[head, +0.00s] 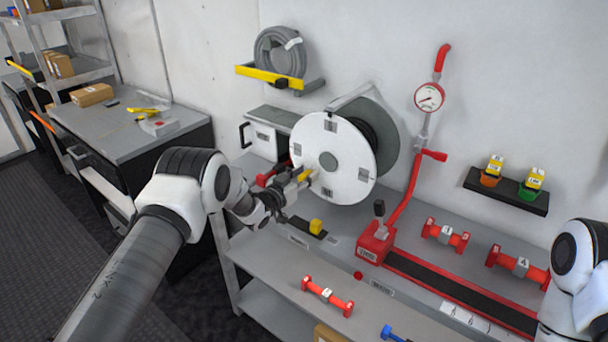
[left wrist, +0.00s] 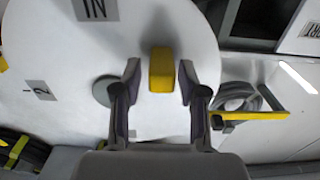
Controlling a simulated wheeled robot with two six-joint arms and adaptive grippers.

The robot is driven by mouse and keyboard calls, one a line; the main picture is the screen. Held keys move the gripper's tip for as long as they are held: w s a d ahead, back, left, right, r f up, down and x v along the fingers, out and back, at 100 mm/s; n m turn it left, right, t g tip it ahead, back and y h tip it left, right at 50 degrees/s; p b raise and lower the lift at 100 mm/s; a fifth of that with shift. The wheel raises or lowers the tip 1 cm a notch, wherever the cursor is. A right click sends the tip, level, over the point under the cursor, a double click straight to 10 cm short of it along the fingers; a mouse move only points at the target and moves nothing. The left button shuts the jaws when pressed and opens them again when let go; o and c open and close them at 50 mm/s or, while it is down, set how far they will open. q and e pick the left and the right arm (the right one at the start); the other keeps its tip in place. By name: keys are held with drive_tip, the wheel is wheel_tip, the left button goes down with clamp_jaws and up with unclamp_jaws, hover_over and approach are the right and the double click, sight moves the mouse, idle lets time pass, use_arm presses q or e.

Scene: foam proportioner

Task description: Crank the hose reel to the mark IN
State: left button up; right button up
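The hose reel (head: 345,135) is a white disc with a grey hub and dark labels, mounted above the bench. Its yellow crank handle (head: 304,175) sits at the disc's lower left. In the left wrist view the yellow handle (left wrist: 162,70) stands between the fingers of my left gripper (left wrist: 160,78), with a gap on each side. The left gripper (head: 296,181) is open around the handle. The IN label (left wrist: 95,9) shows at the top of the disc in that view, and a label with a 2 (left wrist: 40,90) at the left. My right gripper is out of view.
A red lever stand (head: 376,243) with a gauge (head: 429,97) is right of the reel. A black block with a yellow knob (head: 316,227) lies below the disc. A coiled hose (head: 280,52) hangs above. Red dumbbell-shaped parts (head: 445,235) lie on the bench.

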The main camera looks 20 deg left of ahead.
use_arm(q)
drive_tip(key=shift+a, duration=0.1)
clamp_jaws()
drive_tip(key=shift+f, duration=0.1)
